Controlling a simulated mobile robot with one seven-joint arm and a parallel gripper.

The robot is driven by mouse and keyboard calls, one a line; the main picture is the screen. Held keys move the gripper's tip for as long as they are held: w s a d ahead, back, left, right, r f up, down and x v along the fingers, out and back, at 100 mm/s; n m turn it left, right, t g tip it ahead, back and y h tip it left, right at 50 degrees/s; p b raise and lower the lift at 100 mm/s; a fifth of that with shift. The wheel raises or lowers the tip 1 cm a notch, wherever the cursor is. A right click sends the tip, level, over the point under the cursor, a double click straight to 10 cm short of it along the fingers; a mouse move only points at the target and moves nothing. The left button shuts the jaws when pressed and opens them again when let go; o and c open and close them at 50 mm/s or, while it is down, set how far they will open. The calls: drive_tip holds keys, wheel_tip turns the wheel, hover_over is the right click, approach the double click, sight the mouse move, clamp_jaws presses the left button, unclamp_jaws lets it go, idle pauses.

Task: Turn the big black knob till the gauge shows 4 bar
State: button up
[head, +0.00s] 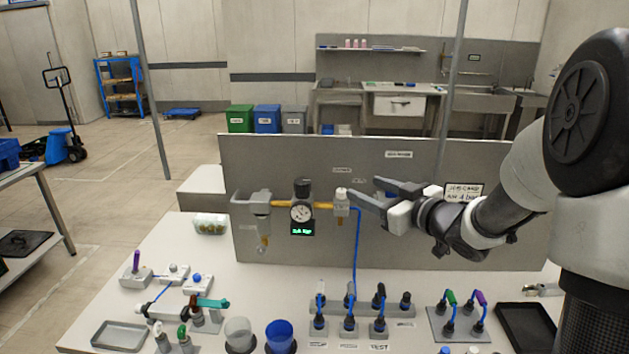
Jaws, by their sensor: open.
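The big black knob (302,188) sits on top of the regulator on the upright grey panel. Below it is a round gauge (301,212) with a white face; its needle is too small to read. Under the gauge a black display (302,230) shows green characters that I cannot read surely. My gripper (366,190) is to the right of the knob, apart from it, open and empty, with its fingers pointing left towards the regulator. A white-topped valve fitting (341,203) lies between the gripper and the knob; the knob is not hidden.
A yellow pipe (322,205) links the regulator to the fitting, and a blue hose (356,255) runs down to connectors on the bench. A grey filter unit (262,208) hangs left of the regulator. Several fittings and cups stand on the white bench (200,260) in front.

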sight(308, 185)
drive_tip(key=s+a+f+n+g+y, duration=0.2)
drive_tip(key=a+f+y, duration=0.1)
drive_tip(key=y, duration=0.2)
drive_tip(key=p+x, duration=0.1)
drive_tip(key=x, duration=1.6)
drive_tip(key=shift+w+d+r, duration=0.1)
drive_tip(key=shift+w, duration=0.1)
drive_tip(key=shift+c, duration=0.5)
drive_tip(key=c, duration=1)
drive_tip(key=shift+o, duration=0.2)
drive_tip(key=shift+m, duration=0.3)
drive_tip(key=shift+t+h+b, duration=0.3)
drive_tip(key=shift+b, duration=0.1)
